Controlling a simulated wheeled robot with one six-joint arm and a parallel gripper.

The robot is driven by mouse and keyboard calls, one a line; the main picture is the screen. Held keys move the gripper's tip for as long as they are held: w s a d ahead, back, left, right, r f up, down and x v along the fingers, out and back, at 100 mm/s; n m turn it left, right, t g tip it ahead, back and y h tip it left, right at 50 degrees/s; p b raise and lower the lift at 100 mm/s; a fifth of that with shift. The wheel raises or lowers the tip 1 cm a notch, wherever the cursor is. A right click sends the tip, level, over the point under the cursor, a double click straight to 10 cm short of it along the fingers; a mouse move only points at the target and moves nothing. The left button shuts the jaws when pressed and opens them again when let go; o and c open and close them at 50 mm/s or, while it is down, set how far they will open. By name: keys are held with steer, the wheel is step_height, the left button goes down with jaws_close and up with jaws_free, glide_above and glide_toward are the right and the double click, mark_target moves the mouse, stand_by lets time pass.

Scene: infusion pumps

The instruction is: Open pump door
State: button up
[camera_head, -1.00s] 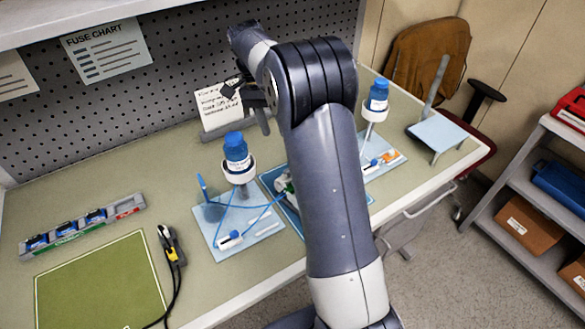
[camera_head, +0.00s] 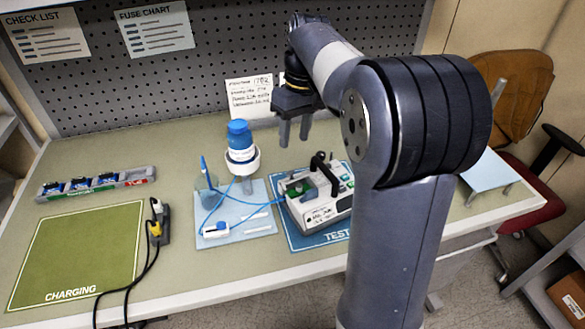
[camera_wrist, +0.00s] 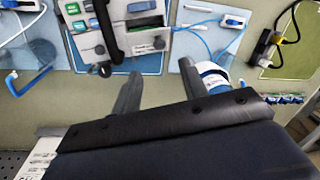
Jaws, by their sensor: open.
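The infusion pump (camera_head: 318,200) is a white and grey box on the blue test mat (camera_head: 298,239). It has a black handle (camera_head: 325,173) on top and a dark green panel on its left part. The pump also shows at the top of the wrist view (camera_wrist: 138,22), with its black handle (camera_wrist: 105,22). Whether its door is open or shut I cannot tell. My gripper (camera_head: 295,138) is open and empty, with its fingers pointing down above and behind the pump, apart from it. Both fingers show in the wrist view (camera_wrist: 160,80), short of the pump.
Left of the pump, a blue-capped bottle (camera_head: 240,142) stands in a white holder on a pale tray (camera_head: 262,222) with blue tubing. A green charging mat (camera_head: 75,255), a cable plug (camera_head: 157,222) and a rack (camera_head: 95,186) lie further left. A handwritten card (camera_head: 248,96) stands behind.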

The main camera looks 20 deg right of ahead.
steer(key=f, duration=0.6)
steer(key=a+f, duration=0.1)
steer(key=f, duration=0.2)
steer(key=shift+s+a+f, duration=0.1)
steer(key=shift+s+f, duration=0.1)
steer(key=shift+s, duration=0.05)
steer(key=shift+r, duration=0.1)
jaws_close()
